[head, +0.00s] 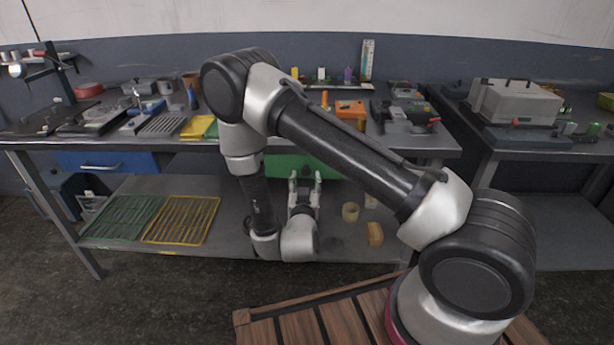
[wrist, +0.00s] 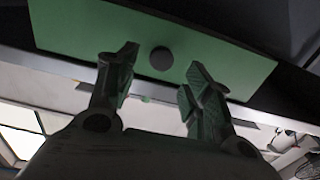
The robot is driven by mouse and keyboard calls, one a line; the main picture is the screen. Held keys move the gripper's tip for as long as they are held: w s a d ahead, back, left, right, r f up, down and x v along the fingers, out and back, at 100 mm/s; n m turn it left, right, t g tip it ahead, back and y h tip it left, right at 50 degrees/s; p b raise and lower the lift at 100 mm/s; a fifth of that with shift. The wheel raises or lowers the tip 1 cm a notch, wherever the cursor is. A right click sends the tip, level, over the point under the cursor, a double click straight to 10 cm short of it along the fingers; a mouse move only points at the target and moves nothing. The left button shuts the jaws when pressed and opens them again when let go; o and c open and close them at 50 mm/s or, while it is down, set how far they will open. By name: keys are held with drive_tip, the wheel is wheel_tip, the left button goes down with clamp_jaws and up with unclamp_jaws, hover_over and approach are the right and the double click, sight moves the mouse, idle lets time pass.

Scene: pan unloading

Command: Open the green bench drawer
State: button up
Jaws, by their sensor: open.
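The green bench drawer (head: 292,165) sits under the worktop, partly hidden behind my arm in the head view. Its green front (wrist: 85,32) fills the upper part of the wrist view, with a dark round knob (wrist: 161,58) near its middle. The front looks flush with the bench, though this is hard to judge. My gripper (head: 305,178) points at the drawer front from below the worktop. In the wrist view the two fingertips (wrist: 160,62) are spread apart, one on each side of the knob. Nothing is held, and I cannot tell how far the tips are from the front.
A blue drawer (head: 130,161) with a bar handle is at the left. The lower shelf (head: 330,243) carries green and yellow racks (head: 181,219), a small round container (head: 350,211) and a yellow block (head: 375,233). Tools crowd the worktop. A slatted wooden surface (head: 345,322) lies in front.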

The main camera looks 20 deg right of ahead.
sight(306, 172)
drive_tip(key=x, duration=0.4)
clamp_jaws()
